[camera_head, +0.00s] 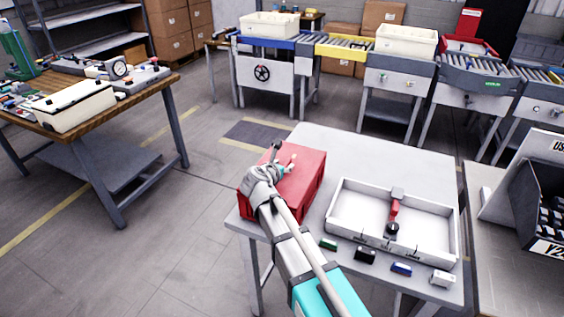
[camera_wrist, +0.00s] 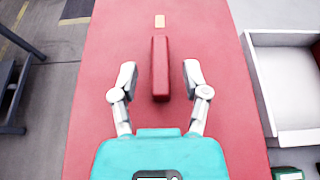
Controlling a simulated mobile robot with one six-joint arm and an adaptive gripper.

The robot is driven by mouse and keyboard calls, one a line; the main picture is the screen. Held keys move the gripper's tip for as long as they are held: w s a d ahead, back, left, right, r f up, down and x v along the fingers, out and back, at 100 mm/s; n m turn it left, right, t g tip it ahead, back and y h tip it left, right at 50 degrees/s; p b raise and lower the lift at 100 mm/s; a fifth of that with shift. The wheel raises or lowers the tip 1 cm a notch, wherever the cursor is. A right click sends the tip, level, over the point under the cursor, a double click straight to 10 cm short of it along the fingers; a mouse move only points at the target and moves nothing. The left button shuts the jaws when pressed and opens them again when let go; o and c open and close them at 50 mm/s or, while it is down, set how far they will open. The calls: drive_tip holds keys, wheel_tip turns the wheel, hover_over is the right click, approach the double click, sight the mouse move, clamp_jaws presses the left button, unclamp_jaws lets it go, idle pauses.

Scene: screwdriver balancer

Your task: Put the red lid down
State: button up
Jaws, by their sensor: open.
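The red lid (camera_head: 305,170) sits at the left part of the white table, on what looks like a red box. In the wrist view the red lid (camera_wrist: 107,65) fills the middle, with a raised red handle (camera_wrist: 160,68) along its centre. My gripper (camera_head: 288,163) is over the lid. In the wrist view my gripper (camera_wrist: 159,80) is open, with one finger on each side of the handle and a gap to it on both sides. In the head view my arm hides part of the lid and box.
A white tray (camera_head: 340,222) with a red and black tool (camera_head: 393,215) stands right of the lid. Several small blocks, including a green one (camera_head: 328,244) and a blue one (camera_head: 401,269), lie along the front edge. The table's back (camera_head: 350,150) is clear.

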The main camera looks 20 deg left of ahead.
drive_tip(key=p+v, duration=0.3)
drive_tip(key=v, duration=0.6)
drive_tip(key=shift+s+r, duration=0.1)
drive_tip(key=shift+s, duration=0.15)
idle(0.9)
